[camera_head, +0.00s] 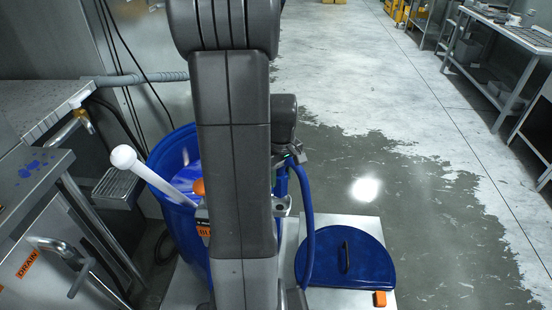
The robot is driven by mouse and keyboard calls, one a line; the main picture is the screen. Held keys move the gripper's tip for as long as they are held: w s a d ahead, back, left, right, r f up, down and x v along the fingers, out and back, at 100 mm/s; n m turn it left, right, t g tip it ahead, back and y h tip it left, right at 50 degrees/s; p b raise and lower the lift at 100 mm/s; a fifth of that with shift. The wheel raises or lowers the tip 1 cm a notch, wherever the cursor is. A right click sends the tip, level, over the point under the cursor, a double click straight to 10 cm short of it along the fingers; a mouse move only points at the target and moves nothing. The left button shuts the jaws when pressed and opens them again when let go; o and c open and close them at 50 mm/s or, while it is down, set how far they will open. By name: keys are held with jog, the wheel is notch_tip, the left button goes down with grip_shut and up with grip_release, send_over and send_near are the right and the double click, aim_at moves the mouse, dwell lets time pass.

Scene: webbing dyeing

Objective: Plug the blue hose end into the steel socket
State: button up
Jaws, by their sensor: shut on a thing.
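My gripper (292,157) shows only in part, behind my large dark arm link at the centre. It is shut at the upper end of the blue hose (307,215). The hose arches out from there and hangs down the right side of my arm. The gripped hose end itself is mostly hidden. I cannot make out the steel socket for certain; some metal fittings show beside the arm below the gripper, and my arm may cover it.
A blue drum (160,165) with a white-handled tool (140,168) stands left of my arm. A blue half-round lid (345,257) lies on a pale platform (365,225) at right. Steel benches (28,190) stand at left. The wet floor (430,240) at right is open.

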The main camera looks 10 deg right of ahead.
aim_at(280, 190)
jog(key=shift+w, duration=0.4)
jog(key=shift+f+b, duration=2.75)
jog(key=shift+f, duration=0.8)
jog(key=o, duration=1.2)
notch_tip(280, 190, up, 14)
jog(key=shift+f+p, duration=0.1)
jog(key=shift+p, duration=0.45)
